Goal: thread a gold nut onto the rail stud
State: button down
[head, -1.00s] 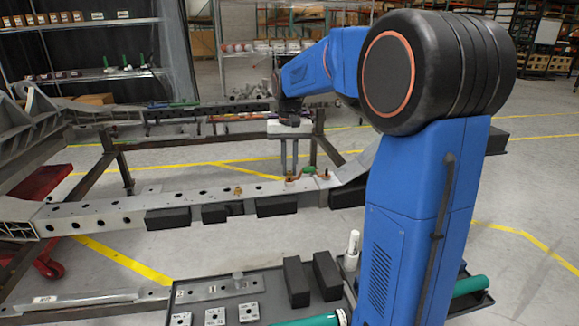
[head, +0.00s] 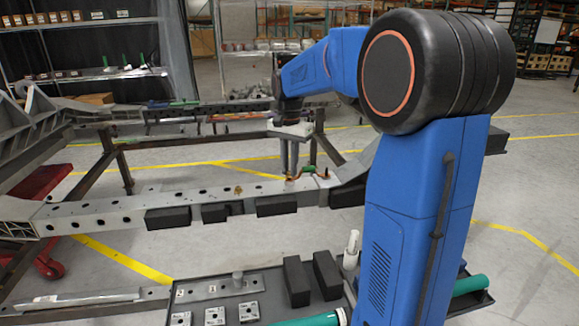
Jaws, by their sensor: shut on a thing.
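The long grey rail (head: 110,213) runs across the middle of the head view, with holes along its top. My gripper (head: 289,176) points straight down over the right part of the rail, with its fingertips close to the rail's top. The fingers are shut on a small gold nut (head: 292,179), which is mostly hidden between the tips. The stud under the nut is hidden, so I cannot tell whether the nut is around it. A small gold-brown piece (head: 238,190) shows on the rail left of the gripper.
A green piece (head: 309,169) and a small brown piece (head: 323,175) are close to the right of the fingers. Black blocks (head: 277,206) line the rail's front side. A dark tray (head: 215,274) with labelled blocks and green cylinders stands in front.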

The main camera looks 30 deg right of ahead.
jog(key=m, duration=0.6)
jog(key=shift+f, duration=0.25)
jog(key=shift+m, duration=1.2)
jog(key=m, duration=0.3)
jog(key=shift+f, duration=0.1)
jog(key=m, duration=0.5)
jog(key=shift+m, duration=0.4)
jog(key=m, duration=0.6)
jog(key=shift+f, duration=0.15)
